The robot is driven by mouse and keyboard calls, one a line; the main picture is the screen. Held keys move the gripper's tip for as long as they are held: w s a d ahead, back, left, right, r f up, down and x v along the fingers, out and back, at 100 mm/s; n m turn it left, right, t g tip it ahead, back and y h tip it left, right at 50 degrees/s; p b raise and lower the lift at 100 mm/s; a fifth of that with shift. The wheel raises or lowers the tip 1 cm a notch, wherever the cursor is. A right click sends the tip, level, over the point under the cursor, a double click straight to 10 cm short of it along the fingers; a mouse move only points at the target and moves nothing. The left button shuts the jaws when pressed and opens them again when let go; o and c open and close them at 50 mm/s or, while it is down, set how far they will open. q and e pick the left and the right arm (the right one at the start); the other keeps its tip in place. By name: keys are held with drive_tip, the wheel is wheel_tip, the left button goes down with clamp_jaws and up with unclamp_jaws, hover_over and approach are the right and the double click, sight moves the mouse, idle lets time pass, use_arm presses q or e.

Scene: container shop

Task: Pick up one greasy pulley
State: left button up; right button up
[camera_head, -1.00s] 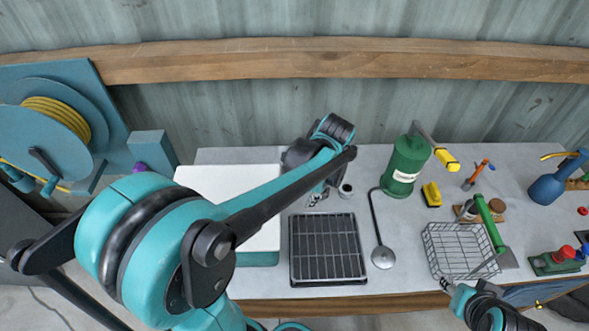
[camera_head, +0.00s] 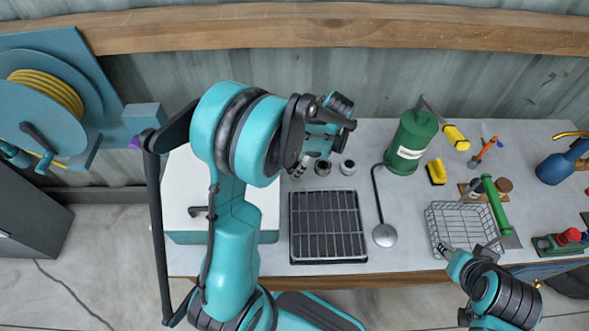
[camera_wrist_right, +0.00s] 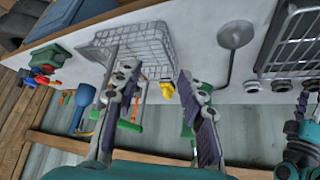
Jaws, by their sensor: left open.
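Small dark, round pulleys stand on the bench behind the black slatted tray. In the head view one pulley (camera_head: 347,167) stands clear and another (camera_head: 322,167) is just right of my left gripper (camera_head: 300,168). My left gripper is open, points down and partly hides that area. I cannot tell whether it touches anything. The right wrist view shows several pulleys in a row, one of them (camera_wrist_right: 251,86) at the end. My right gripper (camera_head: 462,250) is at the wire basket's front edge; its fingers (camera_wrist_right: 160,95) are apart with nothing between them.
The black tray (camera_head: 328,262) lies in front of the pulleys. A ladle (camera_head: 384,235) and a green canister (camera_head: 408,142) stand to the right. The wire basket (camera_head: 432,222) is further right. A white-topped box (camera_head: 262,205) is left, partly behind my left arm.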

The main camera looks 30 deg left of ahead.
use_arm(q)
drive_tip(key=shift+a+f, duration=0.1)
drive_tip(key=shift+f, duration=0.25)
drive_tip(key=shift+r, duration=0.1)
drive_tip(key=c, duration=1.2)
